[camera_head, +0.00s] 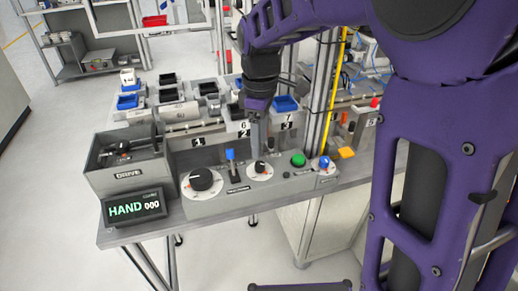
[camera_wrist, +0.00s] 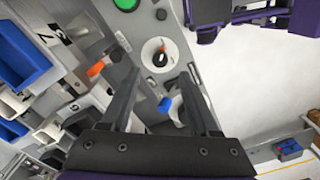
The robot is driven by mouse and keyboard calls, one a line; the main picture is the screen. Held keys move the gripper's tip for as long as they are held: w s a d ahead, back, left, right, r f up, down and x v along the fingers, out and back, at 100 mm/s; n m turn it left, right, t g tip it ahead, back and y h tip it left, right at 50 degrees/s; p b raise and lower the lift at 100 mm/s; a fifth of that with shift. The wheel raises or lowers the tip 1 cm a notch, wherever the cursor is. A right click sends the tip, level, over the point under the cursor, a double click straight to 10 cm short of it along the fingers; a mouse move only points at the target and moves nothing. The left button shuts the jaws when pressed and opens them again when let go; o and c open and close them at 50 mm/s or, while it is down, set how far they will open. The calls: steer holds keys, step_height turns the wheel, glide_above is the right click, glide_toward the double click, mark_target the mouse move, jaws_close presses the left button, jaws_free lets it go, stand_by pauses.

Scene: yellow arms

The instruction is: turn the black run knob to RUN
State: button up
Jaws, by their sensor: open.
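The console carries two black knobs on white dials: a large one (camera_head: 201,180) at the left and a smaller one (camera_head: 260,169) near the middle. I cannot read which is labelled RUN. My gripper (camera_head: 262,147) points down just above and behind the smaller knob, apart from it. In the wrist view the jaws (camera_wrist: 162,72) are open and empty, and a black knob with a red tip (camera_wrist: 160,58) shows beyond them, between the fingertips. The display (camera_head: 134,206) reads HAND 000.
A blue-topped lever (camera_head: 230,155) stands between the two dials. A green button (camera_head: 298,159), a blue knob (camera_head: 324,162) and an orange part (camera_head: 347,152) lie to the right. A grey bin (camera_head: 125,172) stands at the left, and trays fill the back.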

mark_target(260, 163)
step_height(260, 163, down, 7)
steer(key=shift+r+b, duration=0.2)
steer(key=shift+b, duration=0.3)
jaws_close()
